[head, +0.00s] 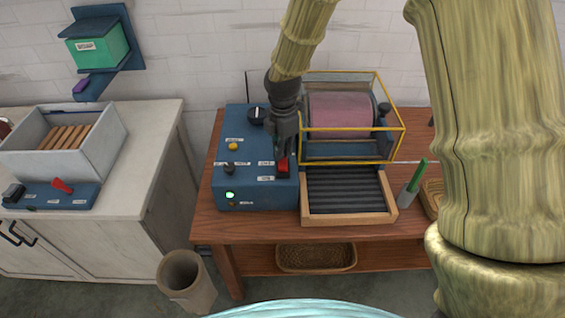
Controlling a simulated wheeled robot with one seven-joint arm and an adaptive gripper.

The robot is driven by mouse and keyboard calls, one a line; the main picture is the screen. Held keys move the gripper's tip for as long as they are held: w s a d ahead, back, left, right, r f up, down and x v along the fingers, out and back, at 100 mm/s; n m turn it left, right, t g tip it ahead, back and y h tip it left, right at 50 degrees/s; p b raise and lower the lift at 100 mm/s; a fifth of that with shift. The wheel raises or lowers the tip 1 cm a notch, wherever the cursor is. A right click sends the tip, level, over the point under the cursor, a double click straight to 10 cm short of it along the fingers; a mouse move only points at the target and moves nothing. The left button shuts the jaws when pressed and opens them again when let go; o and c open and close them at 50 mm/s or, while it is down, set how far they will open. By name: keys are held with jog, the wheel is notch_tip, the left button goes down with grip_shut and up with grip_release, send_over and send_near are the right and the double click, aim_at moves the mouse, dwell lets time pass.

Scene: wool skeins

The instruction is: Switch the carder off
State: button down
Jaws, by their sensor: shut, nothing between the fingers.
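The carder has a blue control box (250,195) on the wooden table and a pink-covered drum (340,110) beside it. A red switch (283,169) sits near the box's right edge, with small white labels beside it that seem to read OFF above and ON below. My gripper (286,154) is shut and empty, pointing down just over the red switch. Its fingers hide the switch's upper part, and I cannot tell whether they touch it. A green lamp (230,195) glows at the box's front left.
A yellow-framed clear guard (404,128) stands around the drum, close right of my gripper. A black knob (257,114), a yellow button (233,146) and a dark lever (229,168) are on the box. A grey tray unit with another red lever (62,185) stands on the left counter.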

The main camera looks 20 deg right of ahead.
jog(key=shift+f, duration=0.6)
dwell(0.5)
jog(key=shift+r+p, duration=2.85)
jog(key=shift+r, duration=0.7)
